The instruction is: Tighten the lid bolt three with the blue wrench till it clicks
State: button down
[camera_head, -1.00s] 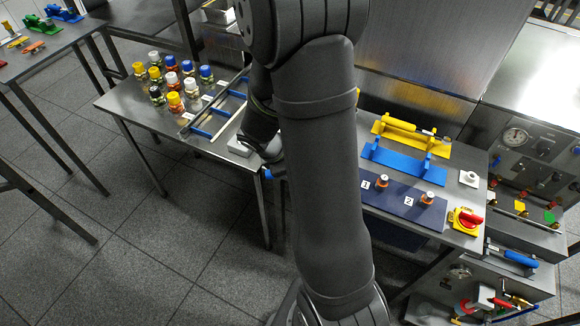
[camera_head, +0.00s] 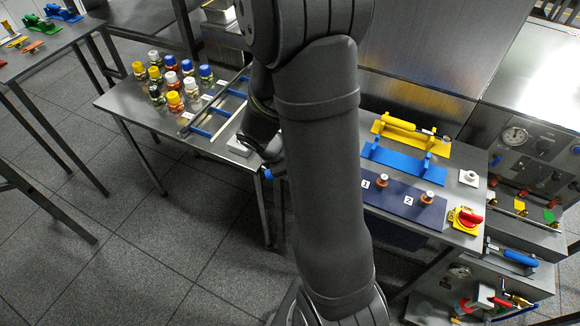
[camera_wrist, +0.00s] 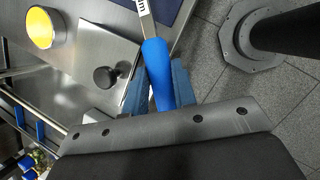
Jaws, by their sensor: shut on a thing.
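In the wrist view, my gripper (camera_wrist: 158,82) is shut on the blue handle of the blue wrench (camera_wrist: 157,60). The wrench's metal shaft, with a white "Nm" label, runs up out of the picture, so its head is hidden. In the head view my arm covers most of the gripper; a small blue bit shows beside it, low at the table's front edge. The empty blue cradle (camera_head: 395,160) stands on the right. Numbered posts 1 (camera_head: 382,181) and 2 (camera_head: 427,198) stand on a dark blue plate (camera_head: 440,212). I cannot make out lid bolt three.
A yellow wrench in a yellow cradle (camera_head: 390,134) lies behind the blue cradle. A red-and-yellow switch (camera_head: 467,219) sits at the right corner. Several capped jars (camera_head: 174,102) stand on the left. The wrist view shows a black knob (camera_wrist: 107,77) and a yellow-filled cup (camera_wrist: 43,28).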

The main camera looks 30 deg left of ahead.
jog(key=shift+r, duration=1.15)
dwell(1.7)
jog(key=shift+r, duration=1.85)
jog(key=w+d+m+g, duration=0.4)
jog(key=w+d+m, duration=0.5)
jog(key=d+m, duration=0.3)
jog(key=w+d+f+m+g, duration=0.1)
jog(key=w+d+m+g, duration=0.3)
jog(key=w+d+m, duration=0.6)
jog(key=d+m, duration=0.2)
jog(key=shift+d+m+g+y, duration=0.3)
jog(key=shift+d+m+g, duration=0.05)
jog(key=shift+m+g, duration=0.05)
